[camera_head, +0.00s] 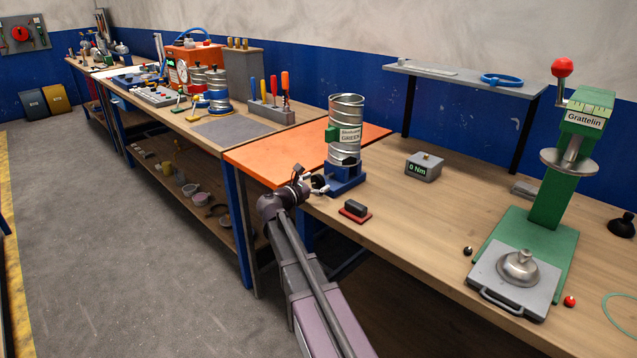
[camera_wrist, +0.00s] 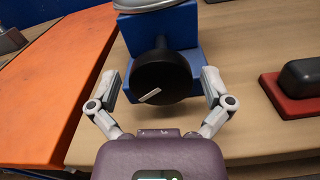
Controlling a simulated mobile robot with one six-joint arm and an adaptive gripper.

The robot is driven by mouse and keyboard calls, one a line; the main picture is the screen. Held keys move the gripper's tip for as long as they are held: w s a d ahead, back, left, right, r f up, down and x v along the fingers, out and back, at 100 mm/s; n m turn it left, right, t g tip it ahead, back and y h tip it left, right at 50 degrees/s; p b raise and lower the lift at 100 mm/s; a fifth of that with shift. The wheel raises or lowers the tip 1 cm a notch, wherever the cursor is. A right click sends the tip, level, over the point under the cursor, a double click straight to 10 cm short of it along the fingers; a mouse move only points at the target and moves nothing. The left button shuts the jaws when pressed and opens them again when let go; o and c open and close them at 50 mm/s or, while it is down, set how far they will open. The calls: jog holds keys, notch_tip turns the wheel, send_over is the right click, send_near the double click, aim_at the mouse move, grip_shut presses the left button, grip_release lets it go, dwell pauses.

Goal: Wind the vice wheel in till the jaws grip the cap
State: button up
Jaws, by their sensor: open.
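The blue vice (camera_head: 349,181) stands near the bench's front edge with an upright metal spiral duct (camera_head: 347,115) on it, bearing a green label. The vice also shows in the wrist view (camera_wrist: 190,28). Its black round wheel (camera_wrist: 160,72) faces me, with a short white mark low on its face. My gripper (camera_wrist: 161,84) is open, one finger on each side of the wheel; I cannot tell whether they touch it. In the head view my gripper (camera_head: 311,184) is at the vice's front left. The cap and its contact with the jaws cannot be made out.
An orange mat (camera_head: 270,157) lies left of the vice. A black block on a red base (camera_head: 356,211) sits close to its right. A grey box reading 0 Nm (camera_head: 424,168) stands behind. A green press (camera_head: 545,205) is far right.

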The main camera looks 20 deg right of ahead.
jog(key=shift+c, duration=0.2)
jog(key=c, duration=1)
dwell(0.5)
jog(key=o, duration=1)
jog(key=shift+o, duration=0.2)
jog(key=shift+a, duration=0.1)
jog(key=shift+s+a, duration=0.25)
jog(key=shift+a, duration=0.25)
jog(key=v, duration=1)
jog(key=shift+a, duration=0.35)
